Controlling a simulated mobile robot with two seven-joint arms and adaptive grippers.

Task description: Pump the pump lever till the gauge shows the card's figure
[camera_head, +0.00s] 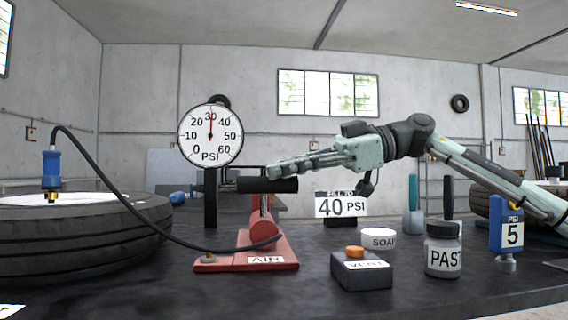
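The red pump (247,251) labelled AIR stands on the dark table, its black lever handle (267,186) low. My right gripper (275,171) comes in from the right, fingers pointing left just above the handle; I cannot tell whether they touch it or how far they are open. The round white gauge (210,135) stands behind the pump; its red needle points straight up, about 30 PSI. The card (341,205) reads FILL TO 40 PSI. A black hose (110,185) runs from the pump to a blue connector (51,170) on the tire (85,245). My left gripper is out of view.
Right of the pump are a dark box (362,273) labelled VENT with an orange button (355,252), a white SOAP tin (379,238), a PAST-labelled jar (443,252) and a blue PSI 5 piece (511,234). The front middle of the table is clear.

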